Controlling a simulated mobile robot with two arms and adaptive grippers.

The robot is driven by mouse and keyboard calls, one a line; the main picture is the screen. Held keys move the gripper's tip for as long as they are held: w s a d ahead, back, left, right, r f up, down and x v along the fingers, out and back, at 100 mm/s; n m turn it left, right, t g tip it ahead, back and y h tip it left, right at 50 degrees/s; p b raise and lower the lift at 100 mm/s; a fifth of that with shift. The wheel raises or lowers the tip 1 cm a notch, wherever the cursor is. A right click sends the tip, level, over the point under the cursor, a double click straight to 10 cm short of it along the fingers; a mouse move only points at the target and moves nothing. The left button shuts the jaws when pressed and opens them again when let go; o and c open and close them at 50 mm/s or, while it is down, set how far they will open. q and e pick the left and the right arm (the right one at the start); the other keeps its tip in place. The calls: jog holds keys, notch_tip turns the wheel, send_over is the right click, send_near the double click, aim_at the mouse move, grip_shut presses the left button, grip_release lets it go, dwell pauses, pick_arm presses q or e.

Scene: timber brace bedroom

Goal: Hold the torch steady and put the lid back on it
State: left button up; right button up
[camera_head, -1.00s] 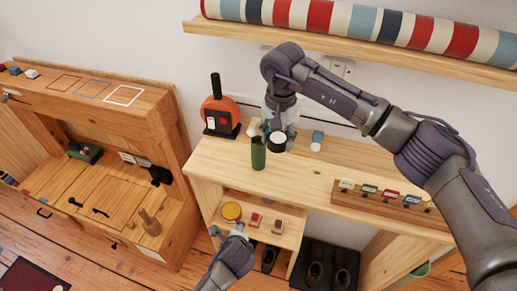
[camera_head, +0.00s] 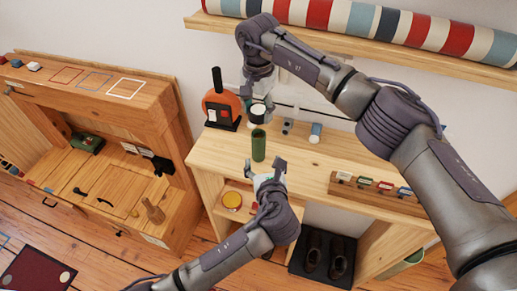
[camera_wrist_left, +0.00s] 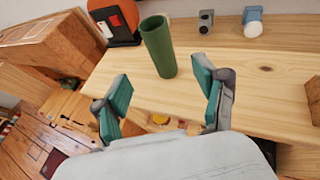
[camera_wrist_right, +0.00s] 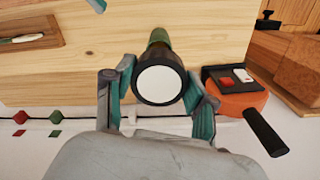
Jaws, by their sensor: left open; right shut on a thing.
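The green torch body (camera_head: 258,145) stands upright on the wooden bench top, and it also shows in the left wrist view (camera_wrist_left: 158,47). My right gripper (camera_head: 257,99) is shut on the black lid with a white round face (camera_head: 257,112). The lid is held above and behind the torch in the head view, apart from it. In the right wrist view the lid (camera_wrist_right: 159,82) sits between the fingers, with part of the green torch behind it. My left gripper (camera_head: 264,168) is open and empty, in front of the torch at the bench's front edge, its fingers spread.
An orange round object with a black neck and base (camera_head: 221,105) stands left of the torch. A small grey block (camera_head: 288,126) and a blue-and-white piece (camera_head: 316,132) lie to the right. A wooden rack (camera_head: 370,188) is further right. A yellow round tin (camera_head: 232,200) sits on the lower shelf.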

aim_at(259, 147)
pick_arm(q)
jog(key=x, duration=1.2)
grip_shut()
